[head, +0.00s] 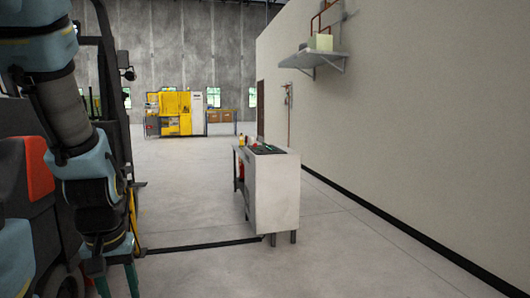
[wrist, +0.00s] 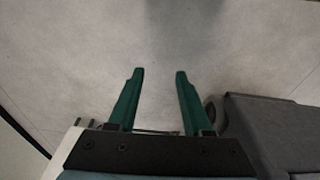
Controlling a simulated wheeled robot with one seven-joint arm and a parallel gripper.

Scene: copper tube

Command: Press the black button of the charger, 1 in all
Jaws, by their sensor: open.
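My gripper (wrist: 159,73) is open and empty in the wrist view, its two green fingers apart over bare concrete floor. In the head view my gripper (head: 118,284) hangs low at the lower left, fingers down. I cannot make out a charger or a black button in either view. A pale box (head: 320,42) sits on a wall shelf at the upper right, too small to identify. My gripper is far from it.
A white-sided workbench (head: 276,195) with small items on top stands mid-picture. The wall shelf (head: 312,58) juts out above right. A dark vehicle with an orange-red part (head: 39,167) is close at left. Yellow equipment (head: 176,112) is far back. Floor at right is clear.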

